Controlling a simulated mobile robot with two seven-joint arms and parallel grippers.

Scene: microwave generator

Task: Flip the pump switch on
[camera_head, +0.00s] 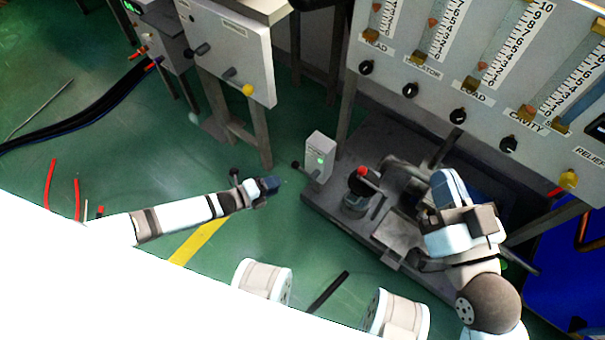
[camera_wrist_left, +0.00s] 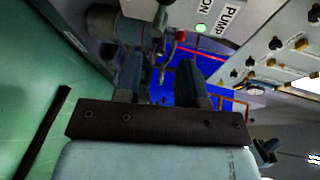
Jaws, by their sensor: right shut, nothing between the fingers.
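The pump switch box (camera_head: 320,154) is a small grey box on the front left corner of the dark metal base, with a lit green light on its face. A dark lever (camera_head: 297,165) sticks out at its lower left. In the left wrist view the box's label (camera_wrist_left: 222,22) reads PUMP and ON beside the green light. My left gripper (camera_head: 270,185) is to the left of the box, apart from it. Its two fingers (camera_wrist_left: 160,80) stand apart with nothing between them in the wrist view. My right gripper (camera_head: 438,215) is over the metal base at right, shut and empty.
A flowmeter panel (camera_head: 430,88) with several knobs stands behind the base. A grey control panel (camera_head: 230,50) on a stand is at the upper left. A red-handled fitting (camera_head: 362,171) is right of the box. Green floor lies left.

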